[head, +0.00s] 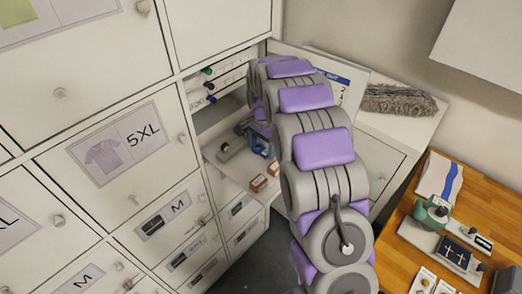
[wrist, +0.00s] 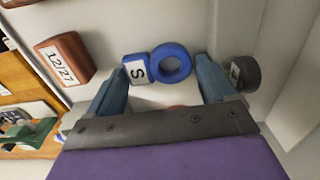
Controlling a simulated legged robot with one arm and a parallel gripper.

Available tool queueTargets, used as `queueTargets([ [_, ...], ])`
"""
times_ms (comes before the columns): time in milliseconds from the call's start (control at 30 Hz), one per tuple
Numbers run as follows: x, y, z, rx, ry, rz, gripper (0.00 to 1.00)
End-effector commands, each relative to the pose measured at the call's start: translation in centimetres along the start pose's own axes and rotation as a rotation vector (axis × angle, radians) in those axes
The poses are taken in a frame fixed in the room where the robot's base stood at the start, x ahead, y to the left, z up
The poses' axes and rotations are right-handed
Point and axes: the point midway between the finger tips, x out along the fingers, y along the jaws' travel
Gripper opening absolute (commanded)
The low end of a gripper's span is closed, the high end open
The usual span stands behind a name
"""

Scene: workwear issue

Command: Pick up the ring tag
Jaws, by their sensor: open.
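The ring tag, a blue ring joined to a blue block with a white face marked "S", shows in the wrist view (wrist: 184,66). It lies on the pale shelf (wrist: 110,25). My gripper (wrist: 162,68) is open, with one blue-grey finger on each side of the tag in the picture. The left fingertip appears close to the S block and the right fingertip close to the ring; I cannot tell whether they touch. In the head view my gripper (head: 258,143) reaches into the open compartment, and my arm hides part of it.
A brown block marked "12/27" (wrist: 65,58) lies left of the tag. A dark grey round piece (wrist: 243,74) lies right, near the compartment wall (wrist: 297,70). Drawers with labels (head: 120,143) stand left, and a wooden table (head: 397,235) with tools stands right.

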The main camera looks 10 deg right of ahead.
Motion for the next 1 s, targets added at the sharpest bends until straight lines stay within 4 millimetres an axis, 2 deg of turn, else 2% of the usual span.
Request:
queueTargets([
  [200, 0.04, -0.03, -0.03, 0.000, 0.002, -0.002, 0.83],
  [567, 0.01, -0.05, -0.05, 0.000, 0.002, -0.003, 0.49],
  [867, -0.15, -0.07, -0.07, 0.000, 0.003, -0.003, 0.48],
  [1000, -0.88, -0.10, -0.10, 0.000, 0.004, -0.005, 0.48],
])
